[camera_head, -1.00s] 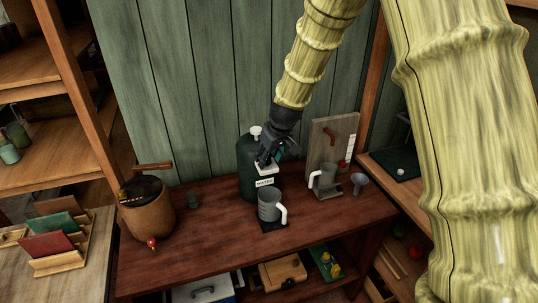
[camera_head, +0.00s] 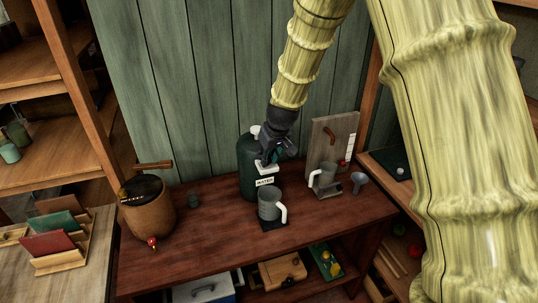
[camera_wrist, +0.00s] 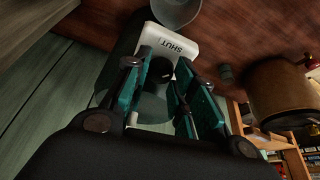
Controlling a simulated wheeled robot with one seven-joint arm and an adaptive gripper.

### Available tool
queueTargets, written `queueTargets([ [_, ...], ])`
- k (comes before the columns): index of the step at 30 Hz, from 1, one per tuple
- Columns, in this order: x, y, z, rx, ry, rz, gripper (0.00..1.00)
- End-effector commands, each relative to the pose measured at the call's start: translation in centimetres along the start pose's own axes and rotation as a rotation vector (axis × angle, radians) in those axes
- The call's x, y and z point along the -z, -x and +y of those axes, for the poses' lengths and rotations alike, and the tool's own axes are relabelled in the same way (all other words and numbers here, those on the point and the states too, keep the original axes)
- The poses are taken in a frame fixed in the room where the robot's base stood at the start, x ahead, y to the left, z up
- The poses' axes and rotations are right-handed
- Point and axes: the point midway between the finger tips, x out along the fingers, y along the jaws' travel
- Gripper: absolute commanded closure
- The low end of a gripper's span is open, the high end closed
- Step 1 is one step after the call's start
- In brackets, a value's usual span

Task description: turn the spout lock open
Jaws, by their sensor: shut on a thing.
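The dark green water container (camera_head: 246,172) stands upright at the back of the red-brown table, with a white cap and a "WATER" label on its front. Its white spout block (camera_wrist: 180,40) carries the word "SHUT" in the wrist view. A round black knob (camera_wrist: 160,70), apparently the spout lock, sits on the block. My gripper (camera_head: 268,157) is at the container's upper front. In the wrist view its teal-padded fingers (camera_wrist: 165,76) stand either side of the knob and are shut on it, though the contact is partly hidden.
A grey mug (camera_head: 268,204) with a white handle stands on a dark mat below the spout. A brown barrel (camera_head: 148,208) stands left.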

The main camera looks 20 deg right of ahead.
Motion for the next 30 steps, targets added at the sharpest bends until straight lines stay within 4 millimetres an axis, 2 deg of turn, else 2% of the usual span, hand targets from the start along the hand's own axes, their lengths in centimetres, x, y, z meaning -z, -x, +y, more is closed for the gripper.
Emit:
queueTargets([
  [15,0.21,0.14,-0.24,-0.128,-0.3,0.002,0.98],
  [30,0.25,0.04,-0.31,-0.161,-0.387,0.004,0.98],
])
